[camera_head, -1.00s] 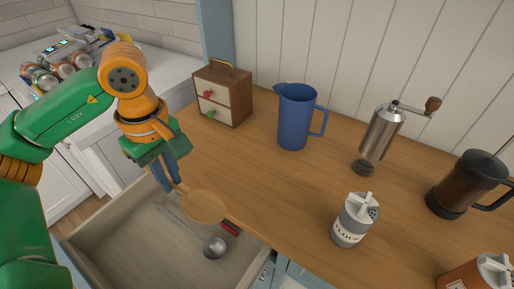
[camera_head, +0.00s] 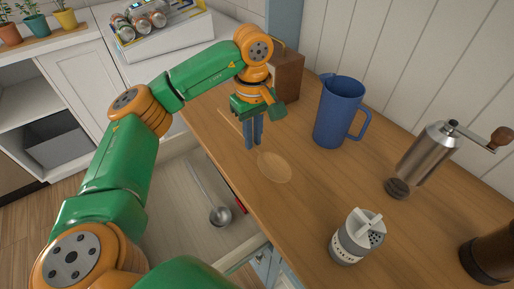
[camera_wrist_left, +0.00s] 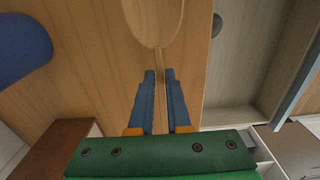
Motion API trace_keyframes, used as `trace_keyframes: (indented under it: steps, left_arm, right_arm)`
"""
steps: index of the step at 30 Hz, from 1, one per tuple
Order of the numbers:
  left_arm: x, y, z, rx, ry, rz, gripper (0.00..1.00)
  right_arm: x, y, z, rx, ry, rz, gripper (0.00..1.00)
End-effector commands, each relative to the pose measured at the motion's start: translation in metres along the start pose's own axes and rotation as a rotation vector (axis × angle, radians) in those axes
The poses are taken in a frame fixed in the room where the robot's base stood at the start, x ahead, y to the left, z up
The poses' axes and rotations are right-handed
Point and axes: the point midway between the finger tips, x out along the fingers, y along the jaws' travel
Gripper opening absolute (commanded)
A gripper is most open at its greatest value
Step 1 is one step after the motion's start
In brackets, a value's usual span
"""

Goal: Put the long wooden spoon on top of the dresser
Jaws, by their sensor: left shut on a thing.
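The long wooden spoon has a pale oval bowl (camera_head: 274,167), which also shows in the left wrist view (camera_wrist_left: 155,20). My left gripper (camera_head: 253,146) is shut on its handle, with the blue fingers pointing down over the wooden counter. In the left wrist view the handle runs between the fingertips (camera_wrist_left: 160,75). The spoon appears held above the counter; its exact height is hard to tell. The small brown dresser (camera_head: 289,77) stands behind the gripper, its front mostly hidden by my wrist. Its brown top also shows in the left wrist view (camera_wrist_left: 55,150). My right gripper is out of view.
A blue jug (camera_head: 337,112) stands right of the dresser. A coffee grinder (camera_head: 425,158), a white-topped shaker (camera_head: 356,238) and a dark press (camera_head: 489,255) stand further right. The open drawer (camera_head: 178,190) below the counter holds a metal ladle (camera_head: 219,215).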

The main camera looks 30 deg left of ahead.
Motion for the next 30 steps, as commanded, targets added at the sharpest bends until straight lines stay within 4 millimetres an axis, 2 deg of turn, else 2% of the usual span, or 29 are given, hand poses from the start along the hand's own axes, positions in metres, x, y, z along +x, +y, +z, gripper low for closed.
trace_keyframes:
  steps: [4, 6, 9, 20, 21, 23, 24, 30]
  left_arm:
    - [0.014, 0.012, -0.001, 0.0, 0.0, -0.003, 0.0]
    - [0.03, 0.011, -0.001, 0.0, 0.001, -0.004, 0.0]
    - [0.042, 0.011, -0.001, 0.001, 0.001, -0.001, 0.0]
    - [0.048, 0.011, -0.001, 0.0, 0.001, 0.001, 0.0]
    - [0.047, 0.011, -0.001, 0.0, 0.001, 0.001, 0.26]
    - [0.046, 0.011, -0.001, 0.0, 0.001, 0.001, 0.42]
    - [0.046, 0.011, -0.001, 0.0, 0.001, 0.001, 0.45]
    - [0.046, 0.011, -0.001, 0.0, 0.001, 0.001, 0.45]
  right_arm:
    - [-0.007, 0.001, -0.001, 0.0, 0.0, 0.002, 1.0]
    - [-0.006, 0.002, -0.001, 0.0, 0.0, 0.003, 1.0]
    - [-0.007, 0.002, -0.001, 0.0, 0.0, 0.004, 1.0]
    - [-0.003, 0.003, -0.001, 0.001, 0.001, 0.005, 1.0]
    - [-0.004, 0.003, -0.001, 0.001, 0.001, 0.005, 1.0]
    - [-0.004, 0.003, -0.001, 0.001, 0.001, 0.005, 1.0]
    - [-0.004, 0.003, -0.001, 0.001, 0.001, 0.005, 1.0]
    - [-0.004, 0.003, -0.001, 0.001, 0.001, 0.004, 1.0]
